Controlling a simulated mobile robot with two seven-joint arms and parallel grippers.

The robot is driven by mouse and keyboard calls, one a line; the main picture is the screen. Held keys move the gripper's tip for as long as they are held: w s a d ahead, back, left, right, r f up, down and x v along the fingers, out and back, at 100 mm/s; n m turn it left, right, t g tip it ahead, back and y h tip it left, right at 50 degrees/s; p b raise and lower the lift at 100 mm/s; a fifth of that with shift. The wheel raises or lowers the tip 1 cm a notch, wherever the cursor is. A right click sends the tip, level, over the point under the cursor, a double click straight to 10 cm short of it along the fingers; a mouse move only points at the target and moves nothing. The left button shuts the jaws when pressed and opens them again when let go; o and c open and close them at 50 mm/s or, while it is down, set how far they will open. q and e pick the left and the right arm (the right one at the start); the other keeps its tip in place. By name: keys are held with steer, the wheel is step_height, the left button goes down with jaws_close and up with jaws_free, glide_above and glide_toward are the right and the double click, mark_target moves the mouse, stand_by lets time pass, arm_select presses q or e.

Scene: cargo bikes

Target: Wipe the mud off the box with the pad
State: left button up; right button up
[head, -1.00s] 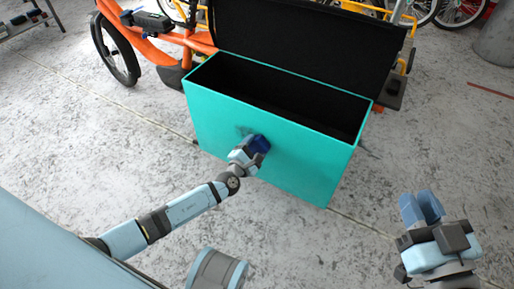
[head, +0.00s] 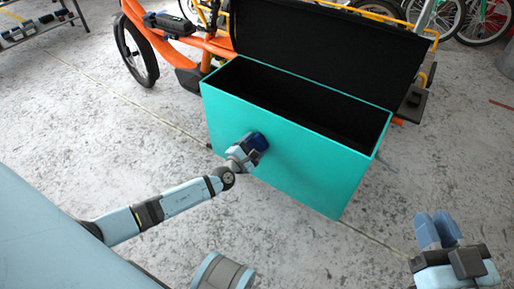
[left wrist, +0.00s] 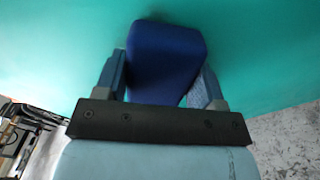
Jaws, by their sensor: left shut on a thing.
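The teal box (head: 300,155) stands open in the middle of the head view, its wide front face towards me. My left gripper (head: 250,148) is shut on the dark blue pad (head: 259,141). The pad is up against the left half of the front face; it also shows between the fingers in the left wrist view (left wrist: 165,60). A faint dark patch shows on the face beside the pad in the wrist view; I cannot tell mud from shadow. My right gripper (head: 437,230) is away from the box at the lower right, empty, its fingers close together.
The box's black lid (head: 325,45) stands raised behind it. An orange cargo bike (head: 190,45) is behind the box, with more bike wheels (head: 440,15) at the back. A low rack (head: 40,25) stands far left. The concrete floor (head: 90,130) around the box's front is clear.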

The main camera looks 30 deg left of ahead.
mark_target(250, 131)
arm_select(q)
steer(key=shift+a+b, duration=0.55)
steer(key=shift+a, duration=1.1)
step_height(250, 131, up, 2)
steer(key=shift+w+r+p, duration=0.15)
steer(key=shift+r+p, duration=0.1)
steer(key=shift+p, duration=1)
steer(key=shift+s+d+p, duration=0.2)
steer(key=shift+d+p, duration=0.45)
steer(key=shift+d, duration=1.2)
steer(key=shift+d+p, duration=0.75)
steer(key=shift+d, duration=1.5)
steer(key=shift+s+d+p, duration=0.2)
steer(key=shift+d+p, duration=0.15)
steer(key=shift+d, duration=0.9)
steer(key=shift+s, duration=0.1)
steer(key=shift+a+f+b, duration=0.1)
steer(key=shift+a+b, duration=0.2)
steer(key=shift+a, duration=1.05)
steer(key=shift+w+a+b, duration=0.15)
steer(key=shift+a+b, duration=0.15)
steer(key=shift+a, duration=0.85)
steer(key=shift+w+a+b, duration=0.15)
steer(key=shift+a+b, duration=0.15)
steer(key=shift+a, duration=0.8)
steer(key=shift+w+a+b, duration=0.2)
steer(key=shift+a+b, duration=0.4)
steer(key=shift+a, duration=0.8)
steer(key=shift+w+a, duration=0.1)
steer(key=shift+a, duration=0.25)
